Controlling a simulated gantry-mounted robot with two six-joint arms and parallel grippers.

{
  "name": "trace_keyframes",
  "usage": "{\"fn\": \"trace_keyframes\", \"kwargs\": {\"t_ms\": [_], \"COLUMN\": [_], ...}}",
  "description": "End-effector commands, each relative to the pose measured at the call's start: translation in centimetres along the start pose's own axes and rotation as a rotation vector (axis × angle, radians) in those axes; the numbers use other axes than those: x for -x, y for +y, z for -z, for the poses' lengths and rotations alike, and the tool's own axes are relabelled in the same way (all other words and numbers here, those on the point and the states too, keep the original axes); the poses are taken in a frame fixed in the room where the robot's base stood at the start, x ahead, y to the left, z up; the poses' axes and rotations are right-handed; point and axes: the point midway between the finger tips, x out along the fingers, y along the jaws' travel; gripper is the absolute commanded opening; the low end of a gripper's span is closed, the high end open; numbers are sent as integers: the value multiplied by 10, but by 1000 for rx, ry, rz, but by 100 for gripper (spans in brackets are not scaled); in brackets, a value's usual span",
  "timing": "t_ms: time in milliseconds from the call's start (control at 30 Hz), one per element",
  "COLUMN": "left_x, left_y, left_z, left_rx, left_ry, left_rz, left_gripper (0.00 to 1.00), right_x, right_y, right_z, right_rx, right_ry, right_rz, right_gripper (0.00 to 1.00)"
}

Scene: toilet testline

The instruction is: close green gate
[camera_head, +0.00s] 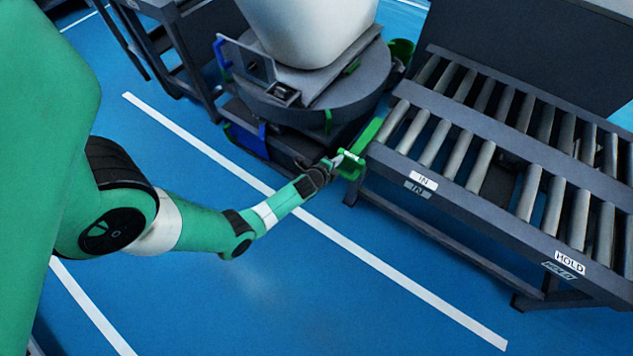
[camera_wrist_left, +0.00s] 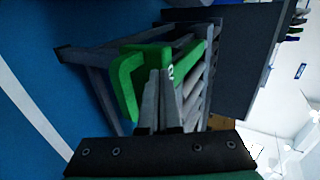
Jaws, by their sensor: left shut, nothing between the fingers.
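The green gate (camera_head: 364,138) is at the left end of the roller conveyor, beside the round turntable. Its green bracket-like part also shows in the left wrist view (camera_wrist_left: 127,84), just beyond my fingers. My left gripper (camera_head: 338,158) is shut and empty, with its fingertips right at the gate's green part. In the left wrist view its two fingers (camera_wrist_left: 168,100) are together and overlap the green part; I cannot tell whether they touch it. My right gripper is in neither view.
The roller conveyor (camera_head: 470,140), with "IN" and "HOLD" labels, extends to the right. The turntable (camera_head: 340,88) carries a white toilet (camera_head: 310,30). Blue parts (camera_head: 246,138) stand out at its lower left. The blue floor (camera_head: 330,290) in front is clear, with white lines.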

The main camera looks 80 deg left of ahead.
Motion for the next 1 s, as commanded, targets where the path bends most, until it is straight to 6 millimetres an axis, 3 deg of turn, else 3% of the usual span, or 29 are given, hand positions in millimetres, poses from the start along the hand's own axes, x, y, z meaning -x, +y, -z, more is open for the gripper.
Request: {"fn": "trace_keyframes", "kwargs": {"t_ms": [100, 300, 500, 1000], "left_x": [19, 77, 109, 116], "left_y": [11, 5, 8, 9], "left_z": [2, 2, 2, 2], "left_rx": [-4, -4, -3, -3], "left_ry": [3, 4, 4, 4], "left_rz": [-5, -3, -2, -1], "left_gripper": [0, 0, 0, 0], "right_x": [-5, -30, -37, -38], "right_y": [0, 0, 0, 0], "right_z": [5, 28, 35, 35], "right_rx": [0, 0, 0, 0], "right_ry": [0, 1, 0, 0], "right_rz": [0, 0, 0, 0], "right_gripper": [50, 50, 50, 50]}}
